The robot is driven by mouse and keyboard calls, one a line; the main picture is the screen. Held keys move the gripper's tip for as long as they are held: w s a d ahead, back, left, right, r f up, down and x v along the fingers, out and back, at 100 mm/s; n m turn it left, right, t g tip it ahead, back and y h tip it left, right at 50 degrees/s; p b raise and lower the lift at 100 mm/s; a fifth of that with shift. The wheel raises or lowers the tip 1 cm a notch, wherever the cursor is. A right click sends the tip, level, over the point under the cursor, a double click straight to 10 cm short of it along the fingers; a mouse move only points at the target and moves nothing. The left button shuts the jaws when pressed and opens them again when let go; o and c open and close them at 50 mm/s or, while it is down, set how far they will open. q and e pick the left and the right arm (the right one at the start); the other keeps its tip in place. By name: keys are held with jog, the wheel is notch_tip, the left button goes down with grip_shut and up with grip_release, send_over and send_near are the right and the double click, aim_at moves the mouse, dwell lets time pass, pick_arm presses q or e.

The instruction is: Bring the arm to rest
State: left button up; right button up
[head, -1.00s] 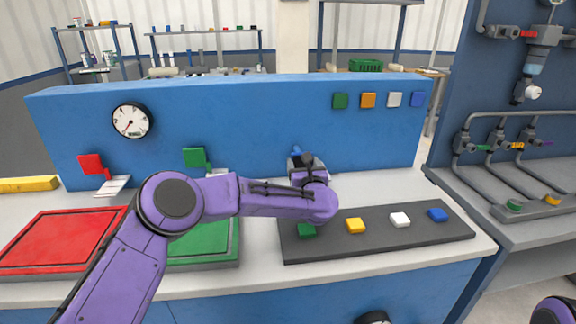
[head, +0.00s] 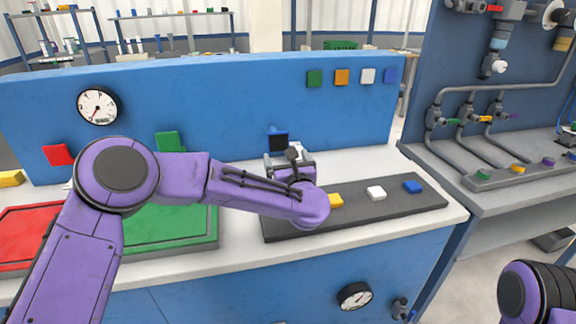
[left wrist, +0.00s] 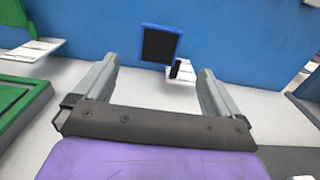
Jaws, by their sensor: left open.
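My left arm (head: 175,180) reaches in from the left over the worktop. Its gripper (head: 284,160) is mostly hidden behind the wrist in the head view. In the left wrist view the gripper (left wrist: 157,72) is open, with both fingers apart and nothing between them. It points toward the blue back wall (left wrist: 250,35), where a dark panel with a blue frame (left wrist: 160,45) stands above a small white plate (left wrist: 181,76). My right arm (head: 530,292) shows only partly at the lower right, and its gripper is out of view.
A green tray (head: 165,225) and a red tray (head: 25,232) lie left. A bench with pipes (head: 475,190) stands right.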

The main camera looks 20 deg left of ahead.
pick_arm(q)
jog(key=shift+v, duration=0.95)
